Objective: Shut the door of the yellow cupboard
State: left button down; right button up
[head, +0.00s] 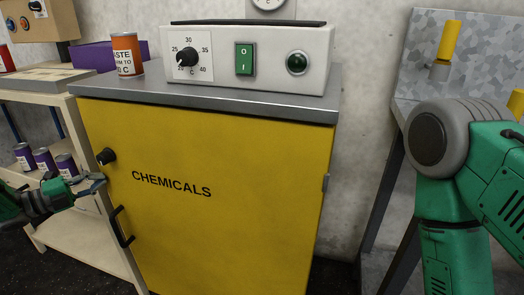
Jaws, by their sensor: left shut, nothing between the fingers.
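The yellow cupboard has a grey top (235,100) and a yellow door (220,225) marked "CHEMICALS". The door has a black knob (106,156) and a black handle (121,227) near its left edge, with a hinge (325,183) at the right. The door looks flush or nearly flush with the front; I cannot tell whether a small gap is left. My left gripper (93,183) is shut and empty at the door's left edge, just below the knob; I cannot tell whether it touches. My right arm shows at the right, with its gripper out of view.
A control box (248,58) with a dial, green switch and green lamp stands on the cupboard, beside an orange can (126,55). At the left, a pale shelf unit (85,232) holds several purple cans (45,160). A grey bench (402,105) with a yellow-topped post (448,42) is at the right.

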aim_at(105, 173)
pick_arm(q)
jog(key=shift+w+d+r, duration=0.5)
jog(key=shift+w+d, duration=0.55)
jog(key=shift+w, duration=0.05)
